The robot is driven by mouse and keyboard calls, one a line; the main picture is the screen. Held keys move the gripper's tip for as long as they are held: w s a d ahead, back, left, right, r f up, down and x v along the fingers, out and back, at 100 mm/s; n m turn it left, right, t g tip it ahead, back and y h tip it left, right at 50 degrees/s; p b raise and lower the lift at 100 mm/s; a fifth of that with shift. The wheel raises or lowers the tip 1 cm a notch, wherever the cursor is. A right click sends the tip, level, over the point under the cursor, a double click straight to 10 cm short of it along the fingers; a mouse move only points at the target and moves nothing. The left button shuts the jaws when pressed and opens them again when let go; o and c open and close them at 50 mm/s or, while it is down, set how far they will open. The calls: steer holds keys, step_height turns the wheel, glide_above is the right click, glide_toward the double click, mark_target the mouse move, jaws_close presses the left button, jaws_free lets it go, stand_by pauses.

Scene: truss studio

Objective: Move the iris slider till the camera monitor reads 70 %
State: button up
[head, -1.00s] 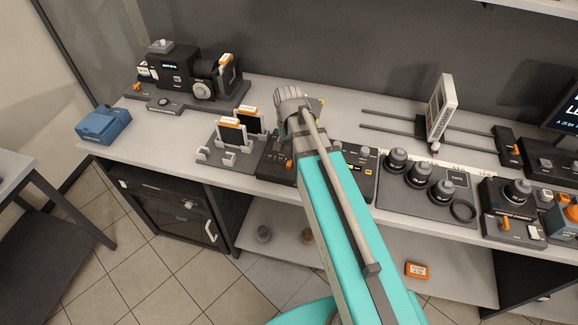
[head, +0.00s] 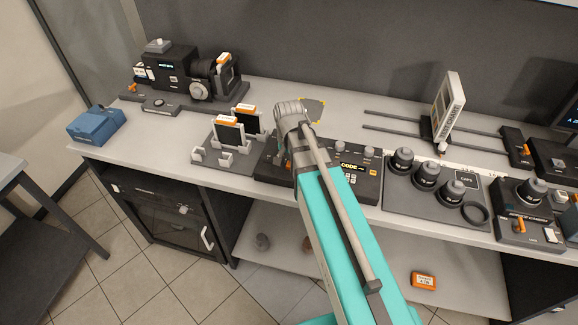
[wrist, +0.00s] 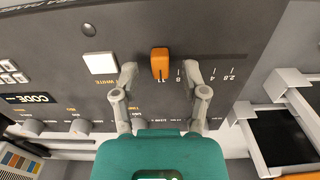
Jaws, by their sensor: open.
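The iris slider's orange knob (wrist: 160,62) stands in a dark panel in the wrist view. It sits near the 11 mark of a printed scale that runs on through 8 to 2.8. My gripper (wrist: 161,72) is open, one finger on each side of the knob, with visible gaps. Nothing is held. In the head view my own arm hides the fingers and the knob. The console (head: 362,190) shows to the right of the arm. A monitor screen (head: 572,112) is cut off at the right edge, and I cannot read a percentage on it.
A white square button (wrist: 100,63) lies beside the left finger. A lit CODE display (wrist: 28,98) and small knobs are on the same panel. Pale holders with dark plates (wrist: 290,135) stand close on the right. Lenses (head: 426,175) sit farther along the bench.

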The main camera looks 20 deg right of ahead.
steer(key=shift+f, duration=0.4)
steer(key=shift+c, duration=0.3)
jaws_close()
